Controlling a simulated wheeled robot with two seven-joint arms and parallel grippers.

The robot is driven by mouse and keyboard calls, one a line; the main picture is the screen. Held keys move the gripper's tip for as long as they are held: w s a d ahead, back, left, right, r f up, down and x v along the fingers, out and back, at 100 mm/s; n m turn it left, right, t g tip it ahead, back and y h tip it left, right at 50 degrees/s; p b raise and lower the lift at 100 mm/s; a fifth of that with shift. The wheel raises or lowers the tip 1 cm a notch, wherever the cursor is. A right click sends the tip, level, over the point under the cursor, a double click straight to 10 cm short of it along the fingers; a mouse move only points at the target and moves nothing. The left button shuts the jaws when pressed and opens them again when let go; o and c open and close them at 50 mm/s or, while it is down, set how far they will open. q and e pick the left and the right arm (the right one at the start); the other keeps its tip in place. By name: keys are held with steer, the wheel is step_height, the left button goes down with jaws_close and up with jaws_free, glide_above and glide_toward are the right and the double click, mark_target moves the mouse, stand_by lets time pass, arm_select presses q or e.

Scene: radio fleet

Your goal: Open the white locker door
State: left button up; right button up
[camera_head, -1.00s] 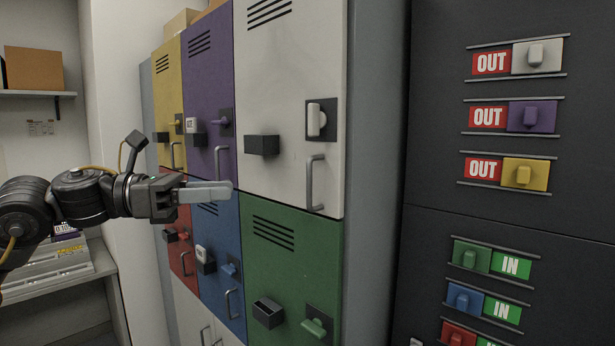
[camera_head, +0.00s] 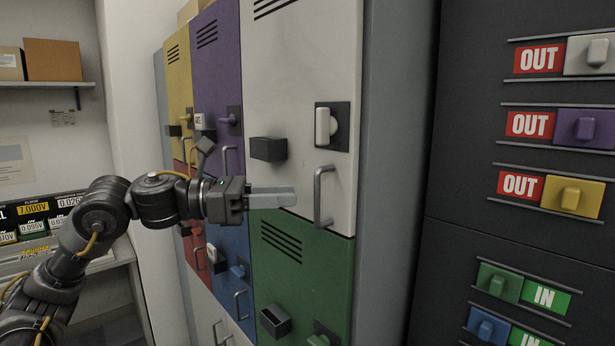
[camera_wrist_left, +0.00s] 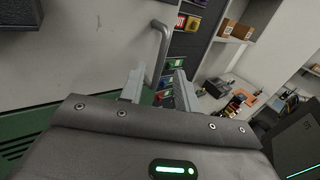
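The white locker door (camera_head: 297,75) is the top right one of the coloured lockers and looks closed. It has a grey bar handle (camera_head: 318,195), a white upright latch knob (camera_head: 323,125) and a black box (camera_head: 267,148). My left gripper (camera_head: 293,197) is level with the handle, just left of it, its fingers pointing at it. In the left wrist view the gripper (camera_wrist_left: 158,80) is open, and the handle (camera_wrist_left: 160,45) runs down into the space between the fingertips. I cannot tell whether they touch. My right gripper is not in view.
The green locker (camera_head: 302,262) lies below, the purple locker (camera_head: 216,65) to the left. A dark panel (camera_head: 460,130) with OUT and IN tags stands at the right. A wall shelf (camera_head: 50,86) and a workbench (camera_head: 110,262) are at the left.

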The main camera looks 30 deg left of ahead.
mark_target(307, 194)
arm_select(q)
steer(key=p+x, duration=0.2)
steer(key=x, duration=0.3)
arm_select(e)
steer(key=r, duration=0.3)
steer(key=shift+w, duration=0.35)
arm_select(q)
steer(key=shift+s, duration=0.1)
jaws_close()
